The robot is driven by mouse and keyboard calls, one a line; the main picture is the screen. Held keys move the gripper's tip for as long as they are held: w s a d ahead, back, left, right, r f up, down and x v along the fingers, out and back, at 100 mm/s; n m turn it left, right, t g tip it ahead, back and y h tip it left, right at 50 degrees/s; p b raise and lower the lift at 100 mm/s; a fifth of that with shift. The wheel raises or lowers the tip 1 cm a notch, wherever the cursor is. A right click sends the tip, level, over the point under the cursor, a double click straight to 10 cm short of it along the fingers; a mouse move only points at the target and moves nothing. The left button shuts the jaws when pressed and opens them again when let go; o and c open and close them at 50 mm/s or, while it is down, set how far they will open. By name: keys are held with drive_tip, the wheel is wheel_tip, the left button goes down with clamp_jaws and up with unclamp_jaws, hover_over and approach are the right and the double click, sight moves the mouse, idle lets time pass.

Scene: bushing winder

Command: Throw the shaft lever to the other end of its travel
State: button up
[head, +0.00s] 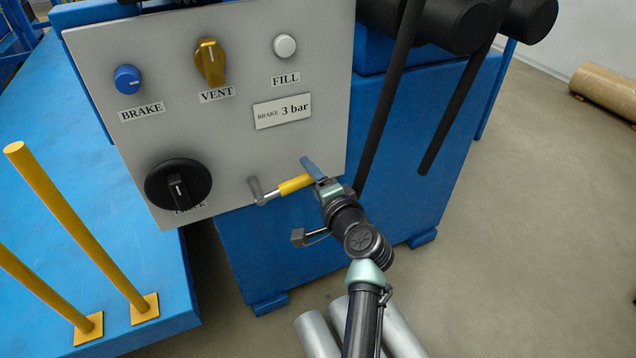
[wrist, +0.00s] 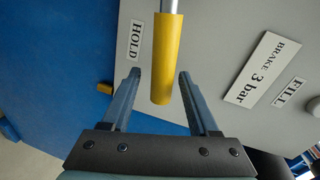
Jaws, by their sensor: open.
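The shaft lever, a crank with a grey metal arm and a yellow grip (head: 296,184), sticks out from the lower right part of the grey panel. Its grip points right and toward my gripper (head: 316,178). In the wrist view the yellow grip (wrist: 165,60) hangs between the two blue-grey fingers of my gripper (wrist: 158,74), with its end inside the jaws. The fingers are open, with a gap on each side of the grip. A HOLD label (wrist: 135,41) sits on the panel beside the lever. Any other label for the lever is hidden in the head view.
The grey panel (head: 235,150) carries a blue BRAKE knob (head: 127,79), a yellow VENT knob (head: 210,62), a white FILL button (head: 285,46) and a black rotary knob (head: 178,187). Black bars (head: 390,100) hang to the right. Yellow posts (head: 75,230) stand at left.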

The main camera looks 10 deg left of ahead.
drive_tip(key=p+v, duration=0.5)
drive_tip(key=v, duration=0.8)
drive_tip(key=shift+w, duration=0.1)
wheel_tip(320, 180, up, 31)
drive_tip(key=d+n+t+h, duration=0.1)
drive_tip(key=n+t+h, duration=0.2)
drive_tip(key=n+t, duration=0.45)
drive_tip(key=s+d+r+n+t+h, duration=0.2)
drive_tip(key=s+r+t+h, duration=0.35)
drive_tip(key=s+r, duration=1.3)
wheel_tip(320, 180, up, 39)
drive_tip(key=w+t+p, duration=0.1)
drive_tip(key=w+p, duration=0.1)
drive_tip(key=p, duration=3.5)
drive_tip(key=shift+r, duration=0.15)
